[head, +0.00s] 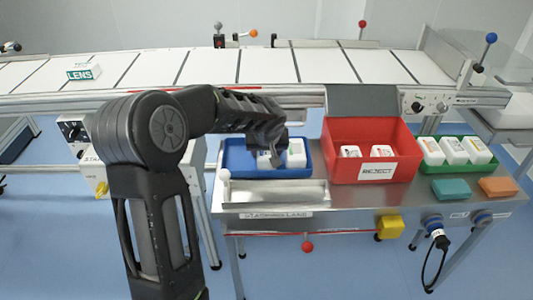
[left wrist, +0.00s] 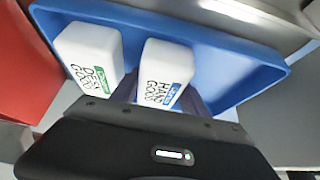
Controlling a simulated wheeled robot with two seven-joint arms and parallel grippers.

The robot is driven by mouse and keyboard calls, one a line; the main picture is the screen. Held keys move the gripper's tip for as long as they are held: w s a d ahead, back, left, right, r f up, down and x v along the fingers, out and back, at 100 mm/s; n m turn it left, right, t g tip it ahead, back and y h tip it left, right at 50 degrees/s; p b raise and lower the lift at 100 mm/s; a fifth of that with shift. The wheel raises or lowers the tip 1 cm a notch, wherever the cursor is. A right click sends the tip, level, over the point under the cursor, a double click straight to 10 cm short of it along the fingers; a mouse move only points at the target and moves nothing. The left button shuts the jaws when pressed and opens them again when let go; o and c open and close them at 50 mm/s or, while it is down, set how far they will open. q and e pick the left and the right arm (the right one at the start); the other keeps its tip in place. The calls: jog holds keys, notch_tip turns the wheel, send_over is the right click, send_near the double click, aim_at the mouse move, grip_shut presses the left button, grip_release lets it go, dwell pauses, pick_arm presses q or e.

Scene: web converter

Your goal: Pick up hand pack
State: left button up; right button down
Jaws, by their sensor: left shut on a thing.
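The hand pack is a white block with a blue mark and the words "HAND GOOD" in the left wrist view (left wrist: 165,70). In the head view it shows partly, at the left inside the blue tray (head: 264,162). My left gripper (head: 275,154) reaches down into the tray and is shut on the hand pack, with the dark fingers at its sides in the left wrist view (left wrist: 163,98). A second white pack (left wrist: 90,55), marked green and reading "DESK GOOD", stands beside it; it also shows in the head view (head: 296,154). My right gripper is not in view.
The blue tray (head: 240,171) sits on a steel bench. A red reject bin (head: 345,170) with white packs stands right of it, then a green tray (head: 430,168) with white packs. A conveyor (head: 270,67) runs behind, carrying a LENS pack (head: 84,73).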

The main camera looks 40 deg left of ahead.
pick_arm(q)
notch_tip(320, 180, up, 10)
jog(key=shift+r+p, duration=0.1)
jog(key=shift+p, duration=0.6)
